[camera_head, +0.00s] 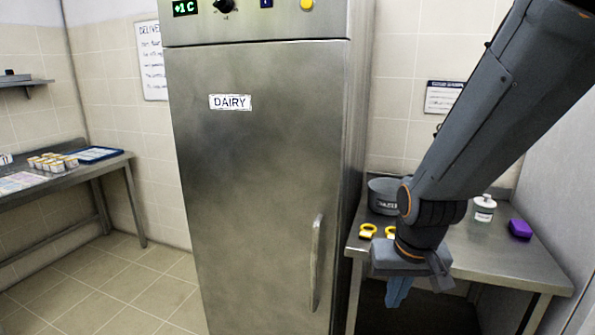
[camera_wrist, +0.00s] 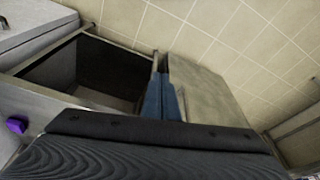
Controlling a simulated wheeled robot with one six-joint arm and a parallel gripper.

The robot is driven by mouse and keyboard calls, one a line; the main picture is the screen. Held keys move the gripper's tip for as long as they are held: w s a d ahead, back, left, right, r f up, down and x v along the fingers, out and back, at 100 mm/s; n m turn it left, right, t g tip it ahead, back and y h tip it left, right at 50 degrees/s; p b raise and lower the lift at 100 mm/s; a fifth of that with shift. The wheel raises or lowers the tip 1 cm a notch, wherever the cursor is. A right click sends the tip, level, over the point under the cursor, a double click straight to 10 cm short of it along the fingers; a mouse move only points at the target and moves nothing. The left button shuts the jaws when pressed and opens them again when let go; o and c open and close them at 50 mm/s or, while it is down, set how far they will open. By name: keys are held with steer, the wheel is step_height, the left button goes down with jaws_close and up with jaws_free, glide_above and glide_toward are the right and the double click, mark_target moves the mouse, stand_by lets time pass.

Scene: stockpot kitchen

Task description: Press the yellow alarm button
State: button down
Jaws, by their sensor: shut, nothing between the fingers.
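The yellow button (camera_head: 307,4) is a round knob on the control strip at the top of the steel fridge (camera_head: 250,150) labelled DAIRY.
The control strip also has a green display (camera_head: 186,8), a black dial (camera_head: 224,5) and a blue switch (camera_head: 266,3). The fridge handle (camera_head: 317,262) stands out at the door's right. A steel table (camera_head: 520,265) with a pot (camera_head: 382,196), yellow rings (camera_head: 368,231) and a purple block (camera_head: 520,229) is at right.

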steer(key=shift+n+g, duration=0.4)
steer(key=shift+g, duration=0.3)
steer(key=s, duration=0.1)
steer(key=s+f, duration=0.1)
steer(key=s, duration=0.1)
steer(key=s+f, duration=0.1)
steer(key=shift+s+f, duration=0.1)
steer(key=shift+s, duration=0.2)
stand_by(1.3)
